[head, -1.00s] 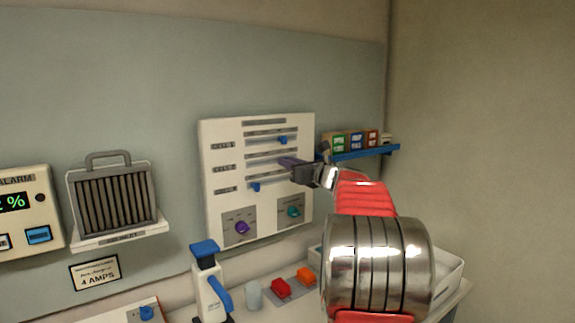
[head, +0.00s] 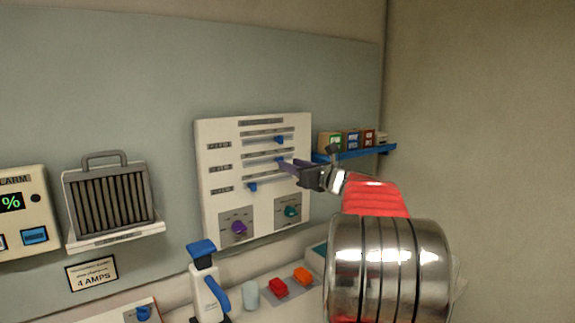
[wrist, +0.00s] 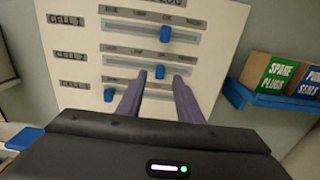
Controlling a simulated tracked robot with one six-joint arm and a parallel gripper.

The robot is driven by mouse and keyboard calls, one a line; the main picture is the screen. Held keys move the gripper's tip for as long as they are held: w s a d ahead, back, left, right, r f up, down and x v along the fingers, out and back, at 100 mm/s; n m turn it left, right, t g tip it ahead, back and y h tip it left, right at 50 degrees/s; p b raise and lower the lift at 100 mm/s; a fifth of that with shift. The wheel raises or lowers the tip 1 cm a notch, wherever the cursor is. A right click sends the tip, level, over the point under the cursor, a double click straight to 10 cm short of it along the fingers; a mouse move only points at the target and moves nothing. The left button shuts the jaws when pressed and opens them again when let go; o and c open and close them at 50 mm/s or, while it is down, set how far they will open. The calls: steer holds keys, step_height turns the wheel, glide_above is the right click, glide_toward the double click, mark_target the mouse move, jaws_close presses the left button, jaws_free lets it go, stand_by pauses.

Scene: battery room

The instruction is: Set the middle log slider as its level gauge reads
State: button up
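A white log panel (head: 262,180) on the wall carries three horizontal slots with blue knobs. The middle slider's knob (head: 281,160) also shows in the wrist view (wrist: 159,72), right of the middle of its slot. The top knob (wrist: 165,34) stands slightly further right, and the bottom knob (wrist: 109,95) is far left. My gripper (head: 288,167) is open in front of the middle row. In the wrist view its two purple fingers (wrist: 158,80) stand apart, with the middle knob between or just beyond their tips. Contact cannot be told. I cannot identify a level gauge here.
Purple (head: 239,228) and teal (head: 291,211) dials sit low on the panel. A blue shelf (head: 365,152) with small boxes is close right of my gripper. A blue-handled white device (head: 206,290) and red and orange pieces stand on the bench below.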

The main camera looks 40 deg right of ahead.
steer(key=s+a, duration=0.1)
steer(key=s, duration=0.8)
steer(key=shift+s+a, duration=0.25)
steer(key=shift+s, duration=0.05)
